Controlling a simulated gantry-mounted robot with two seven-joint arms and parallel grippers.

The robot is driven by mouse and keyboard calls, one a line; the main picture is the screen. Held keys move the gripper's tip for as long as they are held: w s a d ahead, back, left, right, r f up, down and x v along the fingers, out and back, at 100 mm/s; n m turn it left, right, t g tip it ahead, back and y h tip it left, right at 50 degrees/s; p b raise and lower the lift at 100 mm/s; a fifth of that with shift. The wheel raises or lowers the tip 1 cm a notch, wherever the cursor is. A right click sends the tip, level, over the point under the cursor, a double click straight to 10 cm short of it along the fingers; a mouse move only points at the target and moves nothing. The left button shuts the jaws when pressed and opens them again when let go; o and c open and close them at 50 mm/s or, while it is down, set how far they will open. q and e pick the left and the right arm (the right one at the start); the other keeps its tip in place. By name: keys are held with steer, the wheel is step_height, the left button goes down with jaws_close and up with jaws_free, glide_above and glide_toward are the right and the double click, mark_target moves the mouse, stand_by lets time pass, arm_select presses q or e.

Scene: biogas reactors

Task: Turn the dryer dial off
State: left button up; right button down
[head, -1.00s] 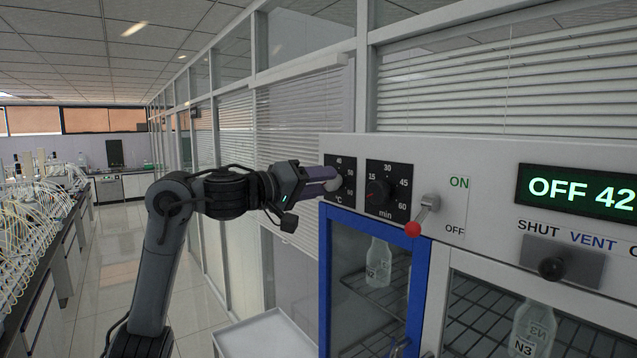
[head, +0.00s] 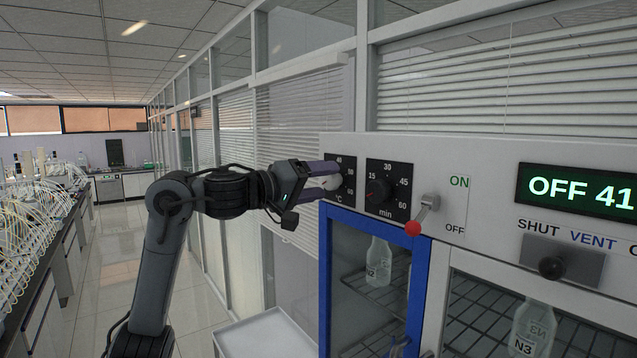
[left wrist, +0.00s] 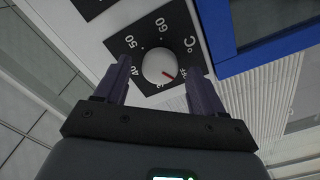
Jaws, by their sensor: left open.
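The dryer's temperature dial is a white round knob (left wrist: 159,66) on a black plate (left wrist: 180,32) marked °C, with 40, 50 and 60 legible in the left wrist view. My left gripper (left wrist: 165,80) is open, with one finger on each side of the knob. I cannot tell whether either finger touches it. In the head view the gripper (head: 330,179) covers part of the dial plate (head: 346,193). My right gripper does not show.
A minute timer dial (head: 379,190) sits right of it. A red-balled lever (head: 413,228) points down toward OFF. The display (head: 575,191) reads OFF 41. A vent slider (head: 551,268) is further right. A blue-framed door (head: 323,290) and a white tray (head: 262,338) lie below.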

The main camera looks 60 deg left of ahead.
arm_select(q)
steer(key=s+d+b, duration=0.1)
steer(key=s+b, duration=0.4)
steer(key=s, duration=0.5)
steer(key=shift+s, duration=0.4)
steer(key=shift+d, duration=0.1)
